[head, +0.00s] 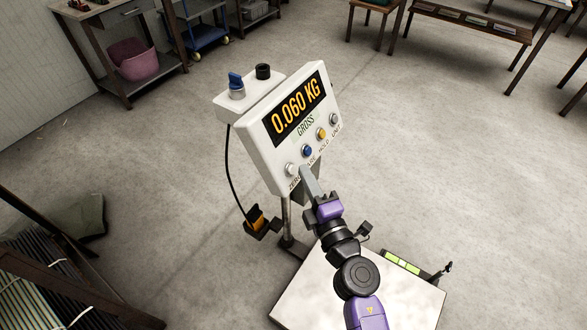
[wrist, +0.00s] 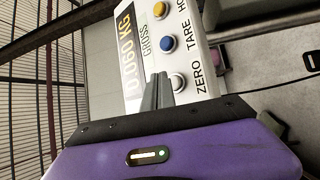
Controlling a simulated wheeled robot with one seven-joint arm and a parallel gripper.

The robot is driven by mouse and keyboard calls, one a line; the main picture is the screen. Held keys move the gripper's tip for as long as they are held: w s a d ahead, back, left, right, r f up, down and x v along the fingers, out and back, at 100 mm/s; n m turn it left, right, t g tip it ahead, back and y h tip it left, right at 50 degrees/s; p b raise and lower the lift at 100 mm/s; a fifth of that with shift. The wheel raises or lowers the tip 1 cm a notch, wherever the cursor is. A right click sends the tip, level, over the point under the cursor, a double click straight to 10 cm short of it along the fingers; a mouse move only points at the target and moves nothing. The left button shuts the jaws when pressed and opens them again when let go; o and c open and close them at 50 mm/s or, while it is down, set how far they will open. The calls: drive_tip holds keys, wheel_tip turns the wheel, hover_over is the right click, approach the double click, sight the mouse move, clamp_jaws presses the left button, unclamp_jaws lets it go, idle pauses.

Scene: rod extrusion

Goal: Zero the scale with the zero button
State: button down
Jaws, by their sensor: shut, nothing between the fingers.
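The scale's white indicator box (head: 262,150) stands tilted on a post, and its display (head: 296,108) reads 0.060 KG with GROSS below. The white zero button (head: 290,169) is at the lower left of the button row, above the ZERO label; it also shows in the wrist view (wrist: 178,83). The blue tare button (head: 307,150) is beside it. My purple gripper (head: 303,170) is shut and empty, its fingertips close to the panel at the zero button. In the wrist view the fingertips (wrist: 158,78) are just left of this button; I cannot tell whether they touch anything.
A yellow button (head: 322,133) and another pale button (head: 333,119) continue the row. The pale scale platform (head: 310,292) lies below my arm. A small box with a blue switch (head: 236,84) sits behind the indicator. A bundle of rods (head: 30,265) is at the lower left. Open floor lies to the right.

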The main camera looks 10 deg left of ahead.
drive_tip(key=shift+a, duration=0.15)
idle(0.5)
drive_tip(key=shift+w+a+f, duration=0.15)
drive_tip(key=shift+a, duration=0.05)
drive_tip(key=shift+w+a+f+b, duration=0.1)
drive_tip(key=shift+a+f+b, duration=0.15)
drive_tip(key=shift+a+b, duration=0.2)
idle(0.9)
drive_tip(key=shift+d+r, duration=0.1)
drive_tip(key=shift+r, duration=0.05)
drive_tip(key=shift+s+d+r+p, duration=0.3)
drive_tip(key=shift+d+p, duration=0.35)
drive_tip(key=shift+p, duration=0.1)
drive_tip(key=shift+s+d+r+p, duration=0.25)
drive_tip(key=shift+d+r+p, duration=0.1)
drive_tip(key=shift+d+p, duration=0.3)
drive_tip(key=shift+s+d+r+p, duration=0.3)
drive_tip(key=shift+d+p, duration=0.2)
drive_tip(key=shift+d, duration=0.3)
drive_tip(key=shift+s+d+r+p, duration=0.2)
drive_tip(key=shift+d+r+p, duration=0.2)
drive_tip(key=shift+d+p, duration=0.25)
